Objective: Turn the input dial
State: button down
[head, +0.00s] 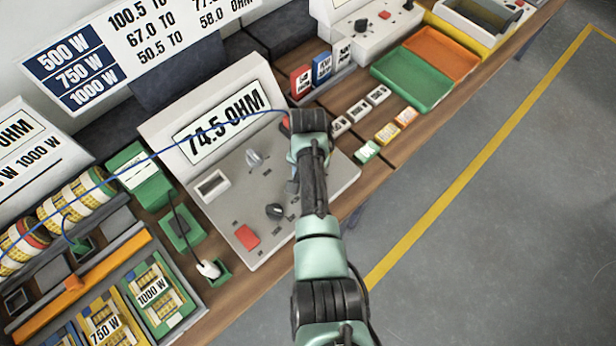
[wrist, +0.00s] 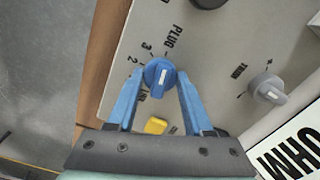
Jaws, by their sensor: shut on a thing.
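In the head view my arm hides the dial and the fingertips. The meter console (head: 225,195) there has a sloped display (head: 223,122) reading "74.5 OHM".
Near the dial are a yellow button (wrist: 155,125), a grey trim knob (wrist: 268,88) and a dark knob (wrist: 210,1). The console also carries a red button (head: 247,237) and a black knob (head: 275,211). A green tray (head: 411,82) stands right; a blue wire crosses above the console.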

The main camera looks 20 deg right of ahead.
jog(key=shift+r, duration=0.1)
dwell(0.3)
jog(key=shift+c, duration=1.5)
grip_release()
notch_tip(320, 180, up, 13)
jog(key=shift+b, duration=0.45)
